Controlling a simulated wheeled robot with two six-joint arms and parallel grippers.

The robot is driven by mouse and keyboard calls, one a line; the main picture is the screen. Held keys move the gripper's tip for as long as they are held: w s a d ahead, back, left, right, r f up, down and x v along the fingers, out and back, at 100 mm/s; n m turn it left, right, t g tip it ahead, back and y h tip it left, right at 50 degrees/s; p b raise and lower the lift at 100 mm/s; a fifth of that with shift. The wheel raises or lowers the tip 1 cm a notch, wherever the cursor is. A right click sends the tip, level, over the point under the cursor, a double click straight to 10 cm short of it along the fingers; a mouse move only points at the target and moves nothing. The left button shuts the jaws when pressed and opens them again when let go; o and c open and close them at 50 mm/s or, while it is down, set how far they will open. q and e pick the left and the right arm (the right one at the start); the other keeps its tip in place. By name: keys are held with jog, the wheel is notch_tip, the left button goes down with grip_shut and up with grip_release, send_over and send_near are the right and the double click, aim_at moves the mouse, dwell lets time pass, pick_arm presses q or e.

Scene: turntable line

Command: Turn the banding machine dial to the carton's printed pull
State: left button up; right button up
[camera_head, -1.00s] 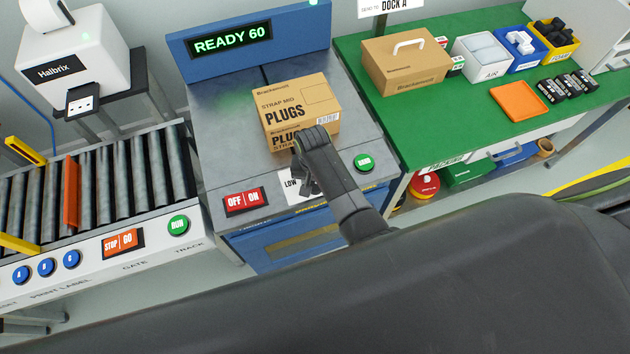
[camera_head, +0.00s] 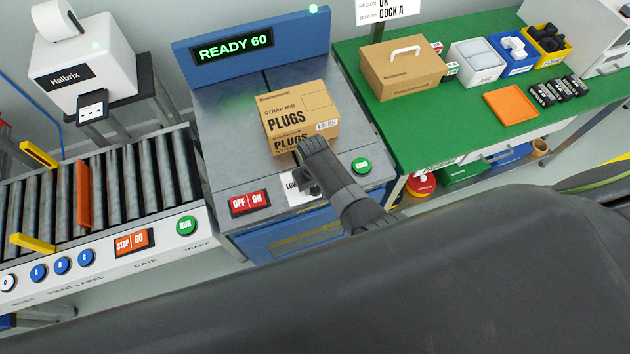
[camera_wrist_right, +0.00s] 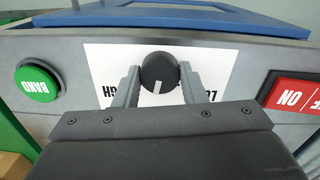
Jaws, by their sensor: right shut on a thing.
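The banding machine (camera_head: 222,150) shows "READY 60" on its green-lit display (camera_head: 233,47). The carton (camera_head: 301,112) stands on its top and reads "STRAP MID PLUGS". The dial (camera_wrist_right: 159,72) is a black round knob with a white pointer line, on a white label with "LOW" and "HIGH" partly hidden. In the right wrist view the pointer is toward the bottom of the picture, close to vertical. My right gripper (camera_wrist_right: 158,80) has its two fingers on either side of the dial, shut on it. In the head view my right gripper (camera_head: 307,186) hides most of the dial. My left gripper is not in view.
A red OFF/ON switch (camera_head: 249,202) and a green BAND button (camera_head: 361,166) sit on either side of the dial. A roller conveyor (camera_head: 107,180) is at the left. A green bench (camera_head: 440,127) with a tan box and bins is at the right.

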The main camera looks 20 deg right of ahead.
jog(key=shift+n+p, duration=0.5)
jog(key=shift+n, duration=0.5)
jog(key=o, duration=1)
jog(key=shift+r, duration=0.1)
